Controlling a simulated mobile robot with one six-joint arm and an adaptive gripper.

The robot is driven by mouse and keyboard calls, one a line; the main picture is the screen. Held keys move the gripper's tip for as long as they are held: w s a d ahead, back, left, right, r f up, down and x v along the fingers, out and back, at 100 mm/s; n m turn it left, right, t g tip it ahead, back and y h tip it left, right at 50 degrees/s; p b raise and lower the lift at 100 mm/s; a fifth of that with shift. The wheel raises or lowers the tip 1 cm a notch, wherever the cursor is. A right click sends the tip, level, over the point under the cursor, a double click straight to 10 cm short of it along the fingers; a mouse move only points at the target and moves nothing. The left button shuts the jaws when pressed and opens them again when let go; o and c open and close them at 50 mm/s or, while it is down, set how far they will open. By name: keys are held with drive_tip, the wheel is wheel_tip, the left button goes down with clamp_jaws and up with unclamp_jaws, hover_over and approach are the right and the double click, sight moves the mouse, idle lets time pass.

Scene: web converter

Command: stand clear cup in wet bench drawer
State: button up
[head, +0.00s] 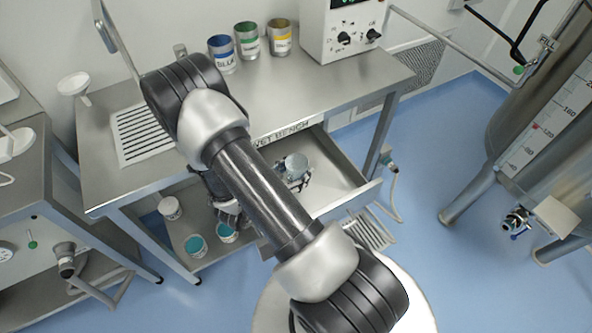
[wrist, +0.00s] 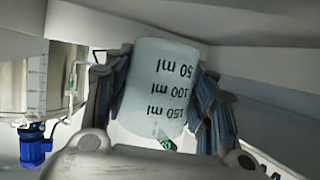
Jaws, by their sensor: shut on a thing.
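A clear cup (wrist: 158,88) with 50, 100 and 150 ml marks is between the two fingers of my gripper (wrist: 160,100) in the wrist view. The fingers are shut on its sides. The marks read upside down in that view. In the head view the cup (head: 296,166) is inside the open wet bench drawer (head: 338,190), with my gripper (head: 293,178) around it. My arm hides the left part of the drawer. I cannot tell whether the cup's base touches the drawer floor.
The wet bench top (head: 275,97) holds blue, green and yellow labelled cans (head: 249,40) and a white control box (head: 340,30). Several cans stand on the lower shelf (head: 205,225). A large tank (head: 545,110) stands at right. The drawer's right part is bare.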

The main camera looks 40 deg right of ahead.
drive_tip(key=o, duration=1.2)
drive_tip(key=shift+o, duration=0.2)
drive_tip(key=shift+r, duration=0.25)
drive_tip(key=p+v, duration=0.5)
drive_tip(key=v, duration=0.7)
drive_tip(key=shift+r, duration=0.3)
